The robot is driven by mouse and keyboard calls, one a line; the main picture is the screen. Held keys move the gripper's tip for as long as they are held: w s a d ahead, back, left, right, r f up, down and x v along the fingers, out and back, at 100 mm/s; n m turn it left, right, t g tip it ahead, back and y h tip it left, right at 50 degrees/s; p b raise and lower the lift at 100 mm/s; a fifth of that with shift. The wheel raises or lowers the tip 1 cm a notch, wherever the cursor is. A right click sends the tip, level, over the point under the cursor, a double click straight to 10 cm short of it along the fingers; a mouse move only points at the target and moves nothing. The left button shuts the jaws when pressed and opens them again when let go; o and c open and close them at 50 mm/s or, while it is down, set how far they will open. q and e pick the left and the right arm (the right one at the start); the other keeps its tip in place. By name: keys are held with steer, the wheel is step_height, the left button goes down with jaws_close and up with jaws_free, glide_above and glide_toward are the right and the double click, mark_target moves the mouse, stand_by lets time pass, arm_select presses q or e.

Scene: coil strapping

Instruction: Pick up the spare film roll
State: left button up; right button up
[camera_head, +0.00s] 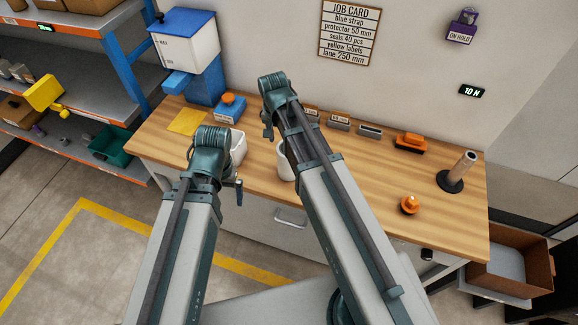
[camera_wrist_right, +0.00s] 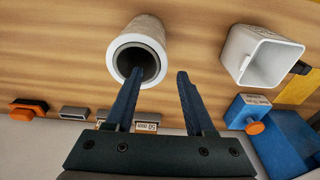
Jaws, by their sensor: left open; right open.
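A white, hollow roll, which looks like the spare film roll (camera_head: 285,162), stands on the wooden bench, partly hidden behind my right arm in the head view. In the right wrist view the roll (camera_wrist_right: 150,30) shows a white end ring around a dark core. My right gripper (camera_wrist_right: 158,73) is open and empty. Its left finger overlaps the near edge of the roll's end in the picture, and the other finger is to the right of the roll. Contact cannot be told. My left gripper (camera_head: 238,190) is near the bench's front edge, small and partly hidden; it appears open and empty.
A white square container (camera_wrist_right: 262,55) stands beside the roll. A blue-and-orange device (camera_head: 229,107), small grey blocks (camera_head: 339,121) and an orange tool (camera_head: 410,142) line the back. Bench between is mostly clear.

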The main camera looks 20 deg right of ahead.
arm_select(q)
steer(key=shift+f+b, duration=0.9)
steer(key=shift+f, duration=0.55)
arm_select(e)
steer(key=shift+w+d+f, duration=0.1)
steer(key=shift+w+f, duration=0.05)
steer(key=shift+f, duration=1.3)
step_height(320, 180, down, 5)
steer(key=b, duration=0.5)
steer(key=shift+f, duration=0.15)
arm_select(q)
step_height(320, 180, down, 5)
steer(key=shift+f, duration=0.1)
arm_select(e)
jaws_close()
